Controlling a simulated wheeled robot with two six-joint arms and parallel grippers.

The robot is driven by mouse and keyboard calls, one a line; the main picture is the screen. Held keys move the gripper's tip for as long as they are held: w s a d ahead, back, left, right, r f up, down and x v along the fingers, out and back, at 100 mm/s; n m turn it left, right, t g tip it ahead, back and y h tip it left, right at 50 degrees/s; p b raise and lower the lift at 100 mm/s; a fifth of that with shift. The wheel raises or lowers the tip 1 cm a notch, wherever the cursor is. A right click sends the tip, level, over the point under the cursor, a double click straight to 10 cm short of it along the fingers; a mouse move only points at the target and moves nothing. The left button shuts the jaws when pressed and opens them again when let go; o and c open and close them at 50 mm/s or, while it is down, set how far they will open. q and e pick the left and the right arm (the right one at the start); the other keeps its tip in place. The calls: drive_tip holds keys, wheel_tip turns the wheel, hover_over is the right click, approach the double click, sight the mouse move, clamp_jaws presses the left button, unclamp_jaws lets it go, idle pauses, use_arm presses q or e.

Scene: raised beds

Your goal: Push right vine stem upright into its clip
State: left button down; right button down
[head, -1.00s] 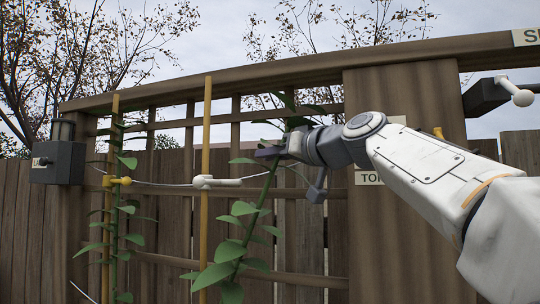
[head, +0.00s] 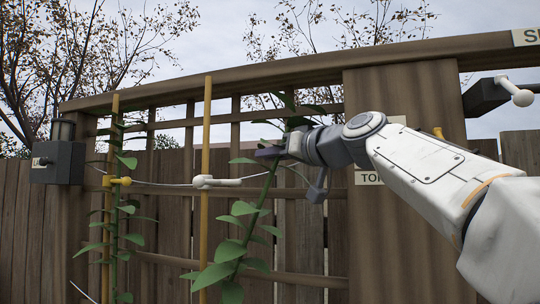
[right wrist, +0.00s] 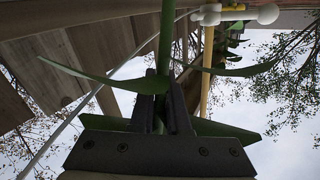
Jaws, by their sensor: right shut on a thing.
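The right vine stem (head: 257,207) is green and leafy and leans to the right, away from its yellow cane (head: 205,150). A white clip (head: 204,182) sits on that cane at mid height. My right gripper (head: 268,153) is shut on the stem's upper part, to the right of the cane and above the clip's level. In the right wrist view the stem (right wrist: 166,35) runs up from between the two dark fingers (right wrist: 160,102), and the white clip (right wrist: 220,14) shows at the top, apart from the stem. My left gripper is not in view.
A left vine (head: 114,225) stands upright along another cane with a yellow clip (head: 117,181). A thin wire (head: 160,184) runs across the wooden trellis. A dark box (head: 58,163) is on the left post. A wide wooden board (head: 405,235) stands behind my right arm.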

drive_tip(key=shift+n+g+h, duration=0.7)
drive_tip(key=shift+g+h, duration=0.1)
drive_tip(key=shift+h, duration=0.1)
drive_tip(key=w+a+p, duration=0.1)
drive_tip(key=a+p, duration=0.1)
drive_tip(key=p, duration=0.1)
drive_tip(key=a+r+p, duration=0.1)
drive_tip(key=a+p, duration=0.2)
drive_tip(key=p, duration=0.1)
drive_tip(key=w+a+p, duration=0.1)
drive_tip(key=a+p, duration=0.2)
drive_tip(key=p, duration=0.1)
drive_tip(key=shift+w+a+r, duration=0.1)
drive_tip(key=shift+w+r, duration=0.25)
drive_tip(key=shift+r, duration=0.05)
drive_tip(key=c, duration=0.9)
unclamp_jaws()
drive_tip(key=shift+s, duration=0.1)
